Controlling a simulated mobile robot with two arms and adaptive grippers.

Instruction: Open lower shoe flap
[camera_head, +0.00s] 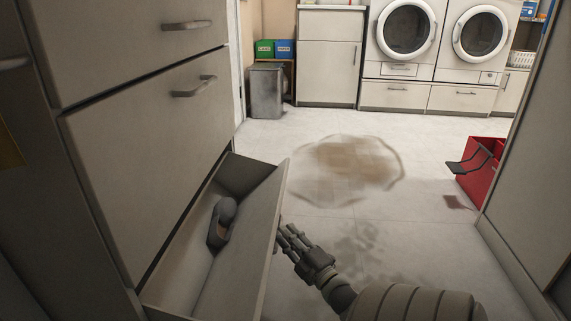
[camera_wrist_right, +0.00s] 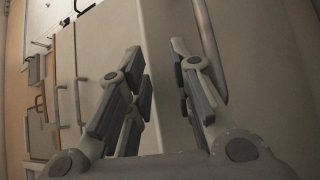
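The lower shoe flap (camera_head: 247,245) is tilted out from the cabinet at the lower left of the head view, so its inside shows. A dark shoe-like object (camera_head: 222,222) lies inside it. My right gripper (camera_head: 283,236) is at the outer side of the flap, close to its upper edge. In the right wrist view, the fingers of my right gripper (camera_wrist_right: 160,85) are apart, with pale panels behind them. I cannot tell whether the fingers touch the flap. My left gripper is not in view.
The upper flaps (camera_head: 150,130) with bar handles are shut. A large blurred brown patch (camera_head: 345,170) lies on the pale floor. A red box (camera_head: 484,172) stands at right. Washing machines (camera_head: 405,30), a grey bin (camera_head: 266,92) and a white cabinet (camera_head: 328,70) stand at the back.

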